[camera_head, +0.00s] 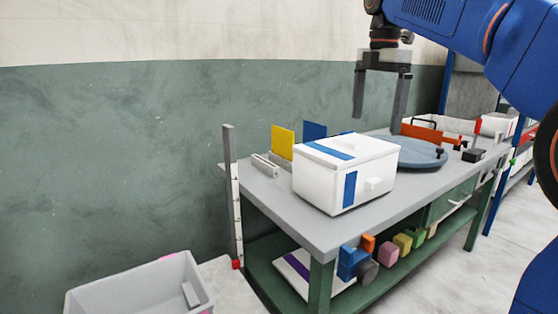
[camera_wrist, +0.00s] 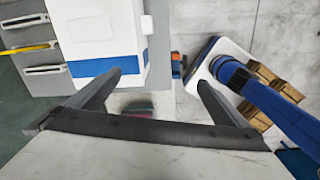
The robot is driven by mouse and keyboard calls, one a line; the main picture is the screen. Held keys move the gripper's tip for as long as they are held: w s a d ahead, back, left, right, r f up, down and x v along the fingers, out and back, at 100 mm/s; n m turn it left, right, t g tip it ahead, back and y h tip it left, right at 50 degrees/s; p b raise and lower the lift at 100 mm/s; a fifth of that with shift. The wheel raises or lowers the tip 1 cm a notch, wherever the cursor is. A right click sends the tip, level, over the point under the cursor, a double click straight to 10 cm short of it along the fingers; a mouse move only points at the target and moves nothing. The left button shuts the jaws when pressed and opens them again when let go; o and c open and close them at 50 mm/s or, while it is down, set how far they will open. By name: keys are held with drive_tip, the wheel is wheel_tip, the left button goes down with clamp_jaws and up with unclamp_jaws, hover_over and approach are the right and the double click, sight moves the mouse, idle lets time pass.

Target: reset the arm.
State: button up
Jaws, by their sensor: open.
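My gripper (camera_head: 381,100) is open and empty, with its two dark fingers pointing down and set wide apart. In the head view it hangs from my blue arm, high above the grey workbench (camera_head: 300,228). The white box with blue stripes (camera_head: 340,180) stands on the bench, below and to the left of the fingers. In the wrist view my gripper (camera_wrist: 160,82) shows nothing between its fingertips, and the white box (camera_wrist: 95,35) lies beyond the left finger.
A round blue-grey disc (camera_head: 420,153) lies on the bench behind the box. Yellow (camera_head: 283,141) and blue (camera_head: 314,131) panels stand at the bench's back edge. A grey bin (camera_head: 140,288) is on the floor at left. Several coloured blocks sit below the bench top.

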drive_tip(key=s+d+f+m+t, duration=0.2)
drive_tip(key=s+d+f+m, duration=0.1)
drive_tip(key=s+f+m, duration=0.8)
drive_tip(key=s+d+f+m+t, duration=0.2)
drive_tip(key=s+f+m, duration=0.9)
drive_tip(key=s+f, duration=0.6)
wheel_tip(320, 180, down, 8)
drive_tip(key=shift+s+d+r, duration=0.2)
drive_tip(key=shift+d+r, duration=0.05)
drive_tip(key=shift+d, duration=0.2)
